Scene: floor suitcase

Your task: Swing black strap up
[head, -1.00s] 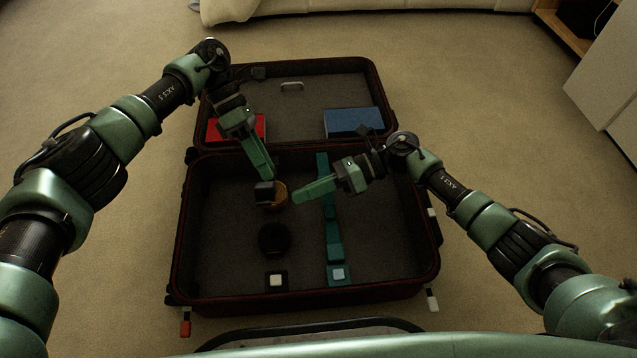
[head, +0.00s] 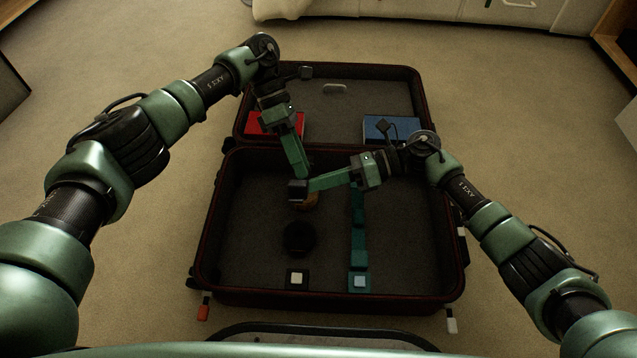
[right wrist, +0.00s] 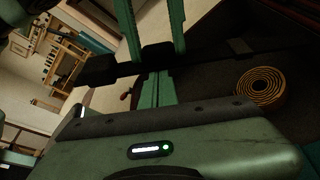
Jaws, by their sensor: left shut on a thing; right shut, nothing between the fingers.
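The black strap shows as a dark block (head: 298,190) held at the tips of my left gripper (head: 302,175). It hangs over the open lower half of the suitcase (head: 215,215), above a brown coil (head: 310,202). My left gripper is shut on this block. My right gripper (head: 311,185) is shut and empty, its tips right beside the block from the right; I cannot tell whether they touch. In the right wrist view the dark block (right wrist: 158,54) lies just past my right fingertips (right wrist: 156,75). The rest of the strap is hidden or too dark to make out.
A teal strap (head: 359,240) runs down to a blue buckle (head: 359,282). A white buckle (head: 296,279) and a round black thing (head: 299,238) lie left of it. The lid half holds a red item (head: 262,122) and a blue one (head: 390,128). Carpet surrounds the suitcase.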

